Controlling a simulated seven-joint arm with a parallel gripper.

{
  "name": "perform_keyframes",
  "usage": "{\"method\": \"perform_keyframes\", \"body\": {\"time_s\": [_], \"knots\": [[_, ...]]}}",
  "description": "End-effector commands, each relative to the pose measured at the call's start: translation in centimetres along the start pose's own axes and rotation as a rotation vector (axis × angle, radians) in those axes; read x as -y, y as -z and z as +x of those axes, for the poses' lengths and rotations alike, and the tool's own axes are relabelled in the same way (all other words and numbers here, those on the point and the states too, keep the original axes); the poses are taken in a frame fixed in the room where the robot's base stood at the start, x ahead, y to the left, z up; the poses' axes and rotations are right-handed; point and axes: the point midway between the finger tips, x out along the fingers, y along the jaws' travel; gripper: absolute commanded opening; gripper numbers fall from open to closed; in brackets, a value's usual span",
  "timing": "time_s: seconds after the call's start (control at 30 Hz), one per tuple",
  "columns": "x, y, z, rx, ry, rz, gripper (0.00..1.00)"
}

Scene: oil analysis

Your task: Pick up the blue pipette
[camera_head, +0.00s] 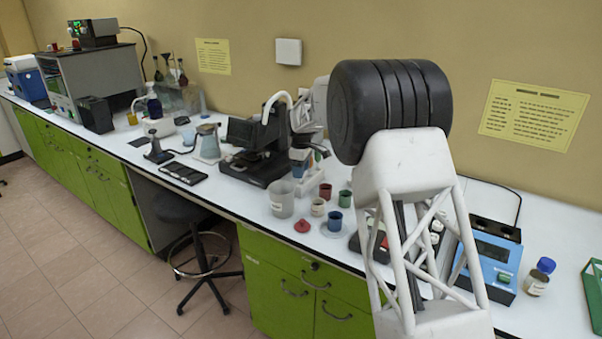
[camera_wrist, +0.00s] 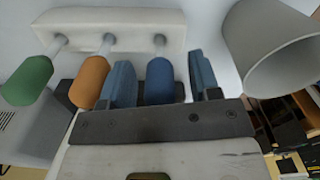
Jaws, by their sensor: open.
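The blue pipette (camera_wrist: 160,82) sits in a white rack (camera_wrist: 85,22), with its rounded blue end towards my gripper in the wrist view. My gripper (camera_wrist: 160,64) is open, with one blue finger on each side of the blue pipette. An orange pipette (camera_wrist: 89,82) and a green pipette (camera_wrist: 28,82) sit in the same rack to the left. In the head view the rack area is small and partly hidden by my arm.
A pale beaker (camera_wrist: 268,45) is close to the right finger; it stands on the bench (camera_head: 283,198) in the head view. Small coloured cups (camera_head: 344,198) and a red lid (camera_head: 302,226) are nearby. A black microscope (camera_head: 258,150) is to the left.

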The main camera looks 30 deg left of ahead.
Motion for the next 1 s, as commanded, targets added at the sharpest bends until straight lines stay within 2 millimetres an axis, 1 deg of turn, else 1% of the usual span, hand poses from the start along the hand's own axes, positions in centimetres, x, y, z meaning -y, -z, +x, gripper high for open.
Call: {"method": "perform_keyframes", "body": {"time_s": [0.03,0.07,0.1,0.27,0.7,0.87,1.0], "knots": [[0.0,0.0,0.0,0.0,0.0,0.0,0.57],[0.0,0.0,0.0,0.0,0.0,0.0,0.54],[0.0,0.0,0.0,0.0,0.0,0.0,0.48],[0.0,0.0,0.0,0.0,0.0,0.0,0.23],[0.0,0.0,-0.3,0.0,-0.001,0.0,0.23],[0.0,0.0,-1.3,-0.001,-0.002,0.0,0.23],[0.0,0.0,-2.9,-0.001,-0.001,0.0,0.23]]}}
